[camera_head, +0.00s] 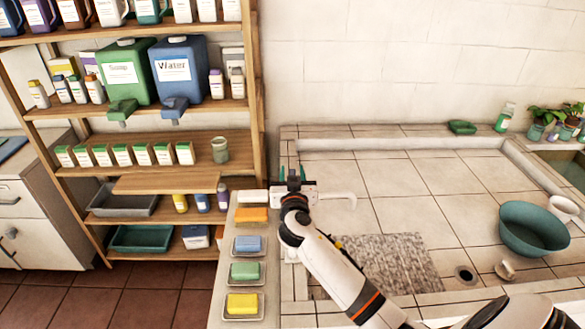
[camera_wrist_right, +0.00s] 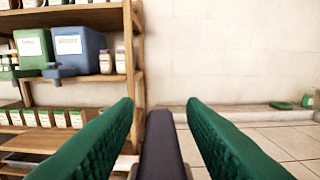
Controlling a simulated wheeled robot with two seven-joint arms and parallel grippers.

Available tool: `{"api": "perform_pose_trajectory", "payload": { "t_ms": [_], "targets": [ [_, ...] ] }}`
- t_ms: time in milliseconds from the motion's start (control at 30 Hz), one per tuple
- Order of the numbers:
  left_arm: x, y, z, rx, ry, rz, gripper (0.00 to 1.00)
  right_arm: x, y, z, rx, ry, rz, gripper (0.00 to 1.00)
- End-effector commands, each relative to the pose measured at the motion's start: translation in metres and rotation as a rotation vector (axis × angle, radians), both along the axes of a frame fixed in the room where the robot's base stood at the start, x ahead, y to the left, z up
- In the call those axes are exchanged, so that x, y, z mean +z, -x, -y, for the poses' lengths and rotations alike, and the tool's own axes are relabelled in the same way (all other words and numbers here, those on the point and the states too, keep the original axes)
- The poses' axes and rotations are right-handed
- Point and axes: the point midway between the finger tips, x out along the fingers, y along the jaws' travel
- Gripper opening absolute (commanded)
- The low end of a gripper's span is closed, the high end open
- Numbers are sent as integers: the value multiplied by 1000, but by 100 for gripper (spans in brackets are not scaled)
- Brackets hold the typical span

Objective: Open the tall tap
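The tall tap shows in the head view as a white curved spout (camera_head: 340,196), pointing right over the tiled basin. Its body is mostly hidden behind my right gripper and wrist. My right gripper (camera_head: 292,173) is above the basin's left edge, with its green fingers apart. In the right wrist view a dark grey bar (camera_wrist_right: 162,150), seemingly the tap's lever, stands between the open fingers (camera_wrist_right: 160,104). A gap shows on each side of its upper end, so the fingers do not appear to grip it. My left gripper is not in view.
A wooden shelf (camera_head: 262,90) with green (camera_head: 122,75) and blue (camera_head: 180,72) dispensers stands at left. Soap dishes line the ledge, including one with yellow soap (camera_head: 242,304).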

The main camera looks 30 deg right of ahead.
Motion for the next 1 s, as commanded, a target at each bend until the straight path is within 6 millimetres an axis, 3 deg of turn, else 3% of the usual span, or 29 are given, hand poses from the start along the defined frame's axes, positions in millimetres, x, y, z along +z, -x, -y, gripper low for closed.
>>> {"api": "perform_pose_trajectory", "payload": {
  "t_ms": [400, 433, 667, 1000],
  "targets": [
    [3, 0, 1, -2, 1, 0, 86, 0, -8, 5, -1, 0, 0, 37],
    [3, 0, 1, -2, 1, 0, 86, 0, -8, 5, -1, 0, 0, 36],
    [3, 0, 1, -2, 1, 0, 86, 0, -8, 5, -1, -1, -1, 0],
    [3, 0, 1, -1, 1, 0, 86, 0, -8, 5, 38, -1, -1, 0]
  ]
}}
